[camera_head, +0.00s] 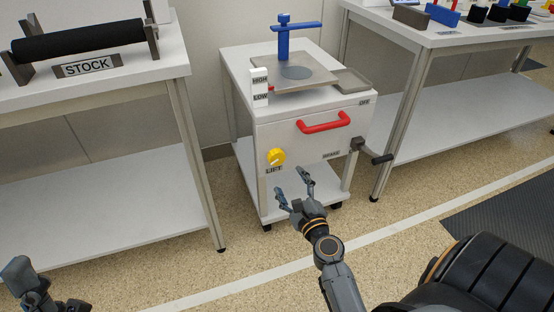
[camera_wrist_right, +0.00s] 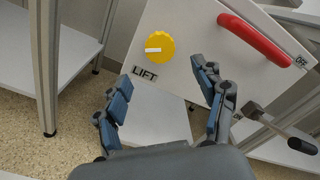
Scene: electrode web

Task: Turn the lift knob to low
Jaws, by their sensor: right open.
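The yellow lift knob (camera_head: 276,157) sits on the front panel of the white machine, above the LIFT label (camera_head: 274,170). It also shows in the right wrist view (camera_wrist_right: 160,48), where a white pointer mark on it lies about level, on its left part. A HIGH and LOW scale (camera_head: 260,88) with a small red marker near HIGH stands on the machine's left front corner. My right gripper (camera_head: 294,182) is open and empty, below and in front of the knob, apart from it. A part of my left arm (camera_head: 35,285) shows at the bottom left; its fingers are not clear.
A red handle (camera_head: 324,122) and a black crank (camera_head: 374,153) project from the machine's front. The STOCK table (camera_head: 100,85) stands left with a black roll (camera_head: 80,40). Another table (camera_head: 440,35) stands right. Open floor lies before the machine.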

